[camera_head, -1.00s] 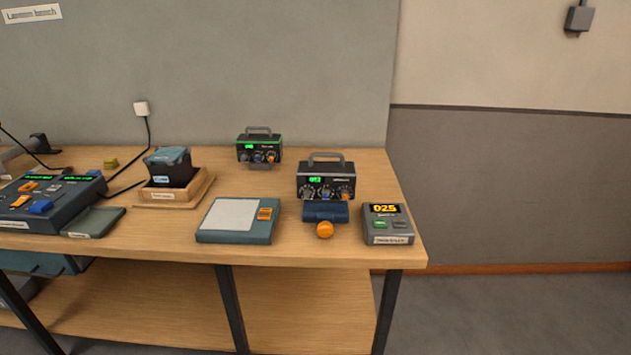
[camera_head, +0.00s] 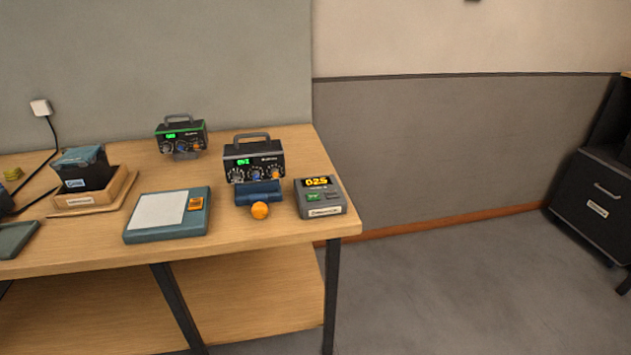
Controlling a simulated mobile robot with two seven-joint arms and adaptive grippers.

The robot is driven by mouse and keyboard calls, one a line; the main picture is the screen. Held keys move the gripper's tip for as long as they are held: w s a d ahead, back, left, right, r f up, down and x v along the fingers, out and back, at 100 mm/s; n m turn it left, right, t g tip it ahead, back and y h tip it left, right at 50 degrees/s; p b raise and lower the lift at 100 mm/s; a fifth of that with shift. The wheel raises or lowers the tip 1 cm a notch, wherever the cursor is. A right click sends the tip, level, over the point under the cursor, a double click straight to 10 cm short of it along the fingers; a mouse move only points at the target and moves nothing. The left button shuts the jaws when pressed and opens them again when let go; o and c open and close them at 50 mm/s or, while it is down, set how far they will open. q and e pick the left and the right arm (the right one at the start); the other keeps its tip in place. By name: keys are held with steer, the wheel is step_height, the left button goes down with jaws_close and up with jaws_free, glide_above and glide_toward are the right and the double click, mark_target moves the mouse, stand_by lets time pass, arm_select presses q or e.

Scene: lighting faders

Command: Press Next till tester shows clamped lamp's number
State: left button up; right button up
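The tester (camera_head: 320,198) is a small grey box at the right end of the wooden bench. Its display (camera_head: 316,182) reads 025 in yellow. Below the display are a green button (camera_head: 313,197) and a dark button (camera_head: 333,195); their labels are too small to read. Left of it, a black lamp unit (camera_head: 254,161) with a handle and green display sits in a blue clamp (camera_head: 258,192) with an orange knob (camera_head: 260,211). The lamp's number is too small to read surely. Neither gripper is in view.
A second lamp unit with a green edge (camera_head: 181,135) stands farther back. A flat scale-like device (camera_head: 168,214) lies left of the clamp. A wooden tray (camera_head: 117,189) holds a dark box (camera_head: 84,169). A dark cabinet (camera_head: 592,200) stands far right, with clear floor (camera_head: 450,280) between.

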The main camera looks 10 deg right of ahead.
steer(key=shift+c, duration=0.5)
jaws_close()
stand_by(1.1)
